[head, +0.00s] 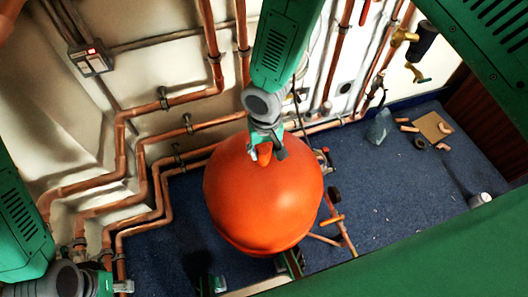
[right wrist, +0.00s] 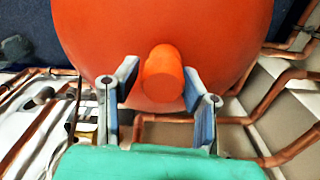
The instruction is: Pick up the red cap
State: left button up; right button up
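The red cap, an orange-red short cylindrical knob, sticks out of a large rounded body of the same colour (head: 262,205). In the right wrist view the knob (right wrist: 163,75) stands between the fingertips. My right gripper (head: 266,148) reaches down from the top over the body; it also shows in the right wrist view (right wrist: 162,90). Its fingers are open on either side of the knob, with small gaps. In the head view the fingers partly hide the knob. My left gripper (head: 118,286) is at the lower left, away from the cap; its fingers are unclear.
Copper pipes (head: 160,185) run along the pale wall on the left and behind the body. A cardboard piece (head: 432,127) and small fittings lie on the blue carpet (head: 400,205) at right. A white cylinder (head: 479,200) stands further right. Open carpet lies between.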

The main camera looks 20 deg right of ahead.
aim_at(263, 149)
jog(key=shift+d, duration=0.1)
jog(key=shift+c, duration=0.9)
jog(key=shift+a, duration=0.45)
jog(key=shift+a+r, duration=0.15)
jog(key=shift+r, duration=0.05)
jog(key=r, duration=0.3)
jog(key=r+p, duration=0.1)
jog(key=r, duration=0.1)
jog(key=r+p, duration=0.1)
jog(key=r, duration=0.2)
jog(key=shift+d+r, duration=0.3)
jog(key=shift+d, duration=0.05)
jog(key=shift+a+r+p, duration=0.1)
jog(key=shift+r+p, duration=0.25)
pick_arm(q)
jog(key=shift+a+r, duration=0.2)
jog(key=shift+r, duration=0.45)
jog(key=shift+a+r, duration=0.15)
jog(key=shift+r, duration=0.45)
pick_arm(e)
jog(key=shift+a+r, duration=0.15)
jog(key=shift+r, duration=0.05)
pick_arm(q)
jog(key=shift+d, duration=0.1)
